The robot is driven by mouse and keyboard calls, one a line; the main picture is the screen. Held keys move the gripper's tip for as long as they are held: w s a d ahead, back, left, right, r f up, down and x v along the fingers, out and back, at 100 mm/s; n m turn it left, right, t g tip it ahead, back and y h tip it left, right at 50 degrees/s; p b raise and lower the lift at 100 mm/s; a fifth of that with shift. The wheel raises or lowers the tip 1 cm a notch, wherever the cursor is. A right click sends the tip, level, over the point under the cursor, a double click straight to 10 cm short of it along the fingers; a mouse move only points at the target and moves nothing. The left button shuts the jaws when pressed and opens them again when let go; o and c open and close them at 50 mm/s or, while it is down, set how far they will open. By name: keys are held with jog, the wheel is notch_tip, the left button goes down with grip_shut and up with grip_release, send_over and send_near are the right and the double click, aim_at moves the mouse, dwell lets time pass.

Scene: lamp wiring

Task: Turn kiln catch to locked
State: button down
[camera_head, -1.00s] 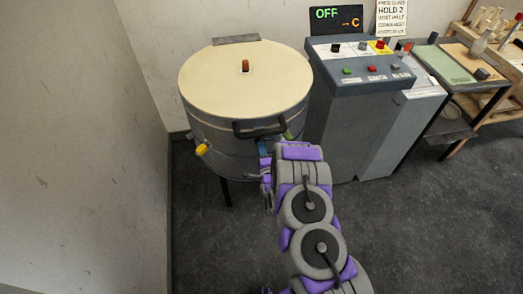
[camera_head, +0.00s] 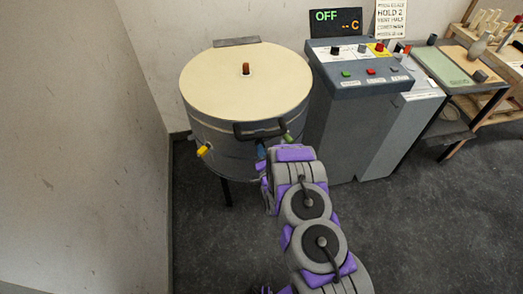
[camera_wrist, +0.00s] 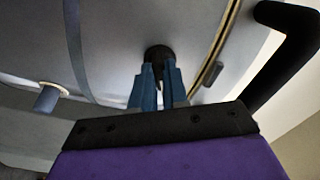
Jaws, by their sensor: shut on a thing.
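The kiln (camera_head: 225,135) is a round drum with a closed cream lid (camera_head: 225,85) and a black front handle (camera_head: 260,129). In the wrist view, a dark round catch (camera_wrist: 158,52) sits on the kiln's grey wall. My gripper (camera_wrist: 159,78) has two blue fingers closed around the dark part that sticks out from it. In the head view, the blue fingertips (camera_head: 262,150) show just below the handle, against the kiln's front. My wrist covers part of this area. The catch itself is mostly hidden there, and its turn angle is hard to tell.
The black handle (camera_wrist: 285,55) is close to the right of my gripper in the wrist view. A yellow peg (camera_head: 203,151) sticks out at the kiln's left and a green one (camera_head: 288,137) at its right. A grey control box (camera_head: 355,110) stands to the right.

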jog(key=n+p, duration=0.2)
jog(key=n, duration=0.2)
jog(key=n+p, duration=0.2)
jog(key=n, duration=0.2)
jog(key=n+p, duration=0.2)
jog(key=n, duration=0.2)
jog(key=shift+s+f+n+p, duration=0.1)
jog(key=shift+f+n+p, duration=0.15)
jog(key=shift+n+p, duration=0.15)
dwell(0.3)
jog(key=c, duration=1.1)
grip_release()
jog(key=shift+r, duration=0.15)
jog(key=shift+c, duration=0.2)
